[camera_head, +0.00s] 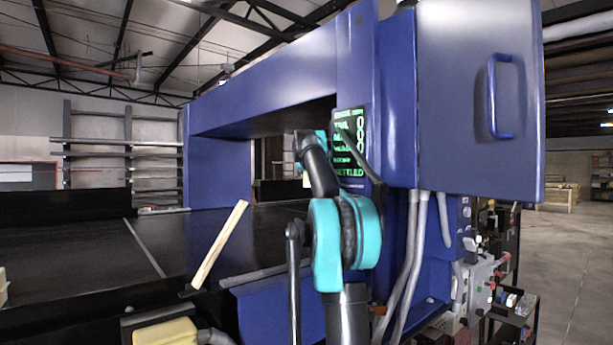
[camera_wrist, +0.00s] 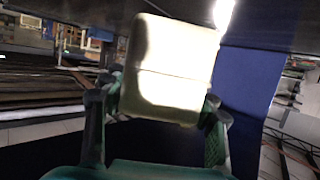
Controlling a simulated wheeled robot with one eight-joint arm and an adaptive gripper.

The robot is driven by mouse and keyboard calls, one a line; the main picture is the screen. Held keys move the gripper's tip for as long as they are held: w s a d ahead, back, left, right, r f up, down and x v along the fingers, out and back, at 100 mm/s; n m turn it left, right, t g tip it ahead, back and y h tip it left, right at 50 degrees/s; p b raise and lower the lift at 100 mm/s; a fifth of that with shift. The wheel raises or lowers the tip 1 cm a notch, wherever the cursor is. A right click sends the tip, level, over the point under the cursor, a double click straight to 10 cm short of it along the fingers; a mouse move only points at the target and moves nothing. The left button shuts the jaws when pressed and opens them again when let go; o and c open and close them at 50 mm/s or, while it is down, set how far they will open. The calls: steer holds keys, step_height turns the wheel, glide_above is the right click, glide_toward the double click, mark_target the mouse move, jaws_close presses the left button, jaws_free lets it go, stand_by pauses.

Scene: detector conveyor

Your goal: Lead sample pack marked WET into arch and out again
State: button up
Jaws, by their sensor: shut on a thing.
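A pale cream pack (camera_wrist: 170,65) fills the middle of the wrist view, with a seam across it. My gripper (camera_wrist: 161,100) is shut on it, one teal finger on each side. No WET mark can be read on the visible face. The blue arch (camera_head: 265,78) spans the conveyor in the head view. My arm reaches toward the arch opening beside its right post. In the head view the gripper and the held pack are hidden behind my arm and the post. A blue wall (camera_wrist: 247,90) shows right of the pack in the wrist view.
The black conveyor belt (camera_head: 90,258) runs through the arch and its left part is clear. A pale wooden bar (camera_head: 220,245) leans up at the near edge. A green-text display (camera_head: 349,143) is on the right post. A yellow block (camera_head: 165,333) sits low in front.

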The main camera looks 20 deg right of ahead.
steer(key=s+a, duration=0.4)
steer(key=a, duration=0.8)
steer(key=s+a, duration=0.5)
steer(key=a, duration=0.8)
steer(key=s+a, duration=0.4)
steer(key=a, duration=0.8)
steer(key=shift+s+a, duration=0.35)
steer(key=shift+a, duration=0.05)
